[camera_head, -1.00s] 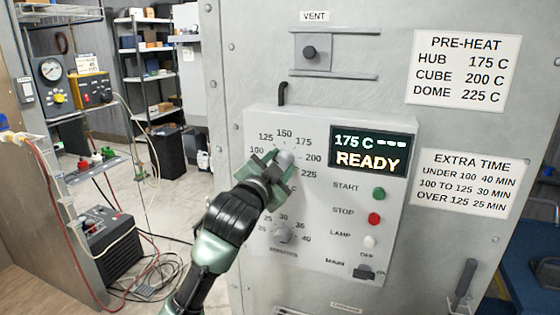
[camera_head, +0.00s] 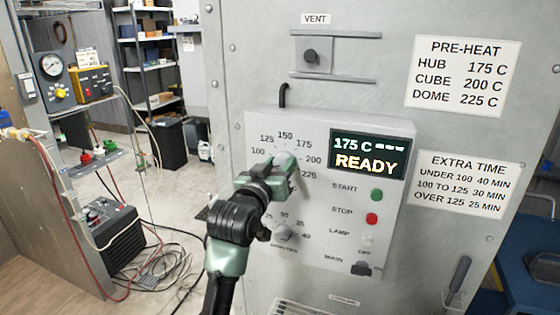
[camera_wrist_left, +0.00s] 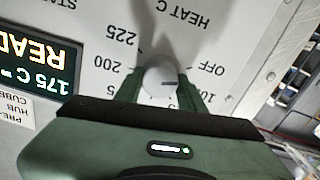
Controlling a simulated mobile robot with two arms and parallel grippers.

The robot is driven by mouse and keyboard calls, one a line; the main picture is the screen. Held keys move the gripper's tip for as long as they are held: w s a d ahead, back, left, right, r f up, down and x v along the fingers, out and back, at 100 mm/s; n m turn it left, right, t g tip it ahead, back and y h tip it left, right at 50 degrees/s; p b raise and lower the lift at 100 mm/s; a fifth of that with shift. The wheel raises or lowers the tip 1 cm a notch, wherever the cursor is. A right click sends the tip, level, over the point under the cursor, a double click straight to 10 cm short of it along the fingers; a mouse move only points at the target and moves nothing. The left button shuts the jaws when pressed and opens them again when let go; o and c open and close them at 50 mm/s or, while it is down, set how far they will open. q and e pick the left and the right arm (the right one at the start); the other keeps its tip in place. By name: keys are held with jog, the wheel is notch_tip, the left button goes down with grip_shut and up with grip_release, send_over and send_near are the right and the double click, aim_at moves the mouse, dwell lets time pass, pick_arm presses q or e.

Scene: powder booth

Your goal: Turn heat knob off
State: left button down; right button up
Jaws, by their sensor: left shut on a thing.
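The heat knob (camera_wrist_left: 160,77) is a pale round knob on the control panel, seen upside down in the left wrist view. My left gripper (camera_wrist_left: 161,88) is shut on it, with one finger on each side. In the head view my left gripper (camera_head: 284,170) covers most of the knob and the OFF label. My right gripper is not in view.
The display (camera_head: 367,153) reads 175 C and READY. Below the heat dial is a minutes knob (camera_head: 284,233). START (camera_head: 376,195) and STOP (camera_head: 372,219) buttons and a MAIN switch (camera_head: 362,268) are at the right. A vent slide (camera_head: 311,56) is above.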

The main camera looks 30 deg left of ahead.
pick_arm(q)
jog(key=shift+n+p, duration=0.35)
jog(key=shift+n, duration=0.65)
jog(key=shift+f, duration=0.1)
jog(key=c, duration=0.9)
grip_release()
jog(key=shift+o, duration=0.2)
jog(key=b+v, duration=0.3)
jog(key=v, duration=0.4)
jog(key=shift+s, duration=0.4)
jog(key=shift+d, duration=0.15)
